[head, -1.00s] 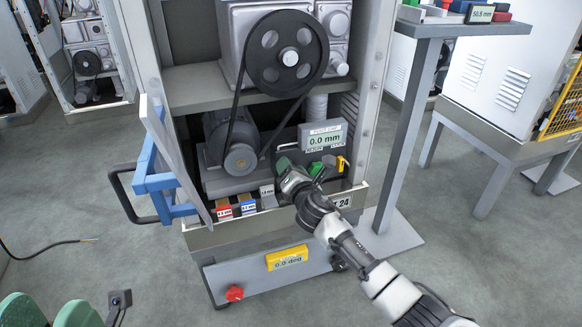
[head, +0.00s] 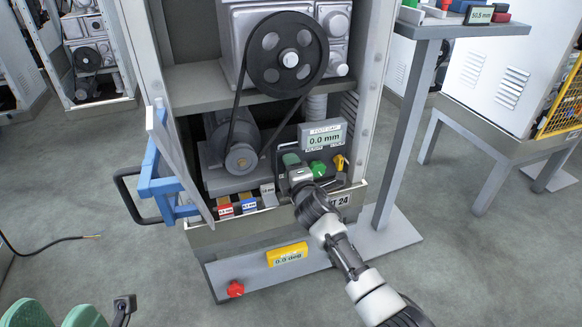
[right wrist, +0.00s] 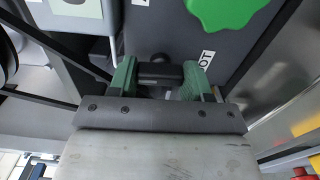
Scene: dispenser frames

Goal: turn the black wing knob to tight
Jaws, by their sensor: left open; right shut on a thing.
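My right gripper (head: 290,162) reaches into the open cabinet, at the panel below the grey display. In the right wrist view its green fingers (right wrist: 160,80) are shut on the black wing knob (right wrist: 160,73), one finger on each side of the dark bar. In the head view the knob is hidden behind the gripper. A green knob (head: 318,168) is just right of the gripper; it also shows in the right wrist view (right wrist: 228,8). My left gripper (head: 56,314) is open and empty at the bottom left, far from the panel.
The display (head: 325,138) reads 0.0 mm; a yellow display (head: 288,256) on the base reads 0.0 deg. A yellow knob (head: 339,163) is right of the green one. Labelled blocks (head: 248,206) lie left of the gripper.

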